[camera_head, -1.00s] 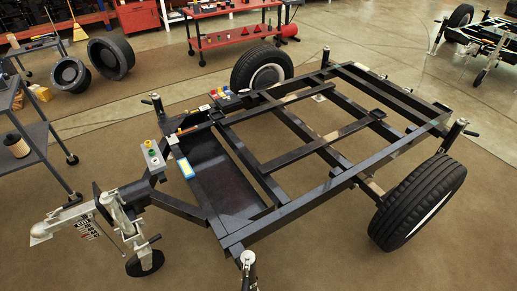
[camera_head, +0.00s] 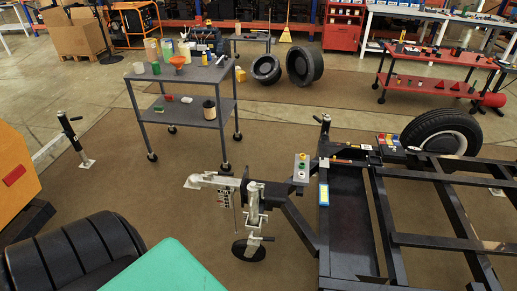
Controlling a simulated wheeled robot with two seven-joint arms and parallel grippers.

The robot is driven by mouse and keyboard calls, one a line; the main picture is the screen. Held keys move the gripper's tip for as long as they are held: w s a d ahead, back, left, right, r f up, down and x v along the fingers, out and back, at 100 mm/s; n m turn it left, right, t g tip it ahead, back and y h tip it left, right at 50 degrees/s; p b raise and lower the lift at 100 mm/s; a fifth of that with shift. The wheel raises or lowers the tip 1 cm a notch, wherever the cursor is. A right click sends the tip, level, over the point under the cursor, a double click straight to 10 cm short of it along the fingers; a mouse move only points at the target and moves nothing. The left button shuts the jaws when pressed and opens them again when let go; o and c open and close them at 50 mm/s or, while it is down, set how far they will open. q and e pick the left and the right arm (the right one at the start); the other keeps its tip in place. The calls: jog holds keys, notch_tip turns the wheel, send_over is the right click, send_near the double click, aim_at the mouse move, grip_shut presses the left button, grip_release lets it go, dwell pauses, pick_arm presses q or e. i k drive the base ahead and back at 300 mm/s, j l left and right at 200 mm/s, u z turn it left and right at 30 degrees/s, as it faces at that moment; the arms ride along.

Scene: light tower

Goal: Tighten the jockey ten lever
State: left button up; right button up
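The black trailer frame (camera_head: 380,238) stands at the right, with its drawbar and silver coupling head (camera_head: 208,181) pointing left. The silver jockey wheel post (camera_head: 253,207) stands upright beside the drawbar, with its black wheel (camera_head: 249,249) on the floor. A small dark lever (camera_head: 266,239) sticks out to the right low on the post, just above the wheel. It is too small to tell whether it is tight. Neither of my grippers is in view.
A grey two-shelf cart (camera_head: 182,74) with jars and tools stands behind the coupling.

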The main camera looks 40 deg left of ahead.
aim_at(250, 237)
jog(key=u, duration=1.3)
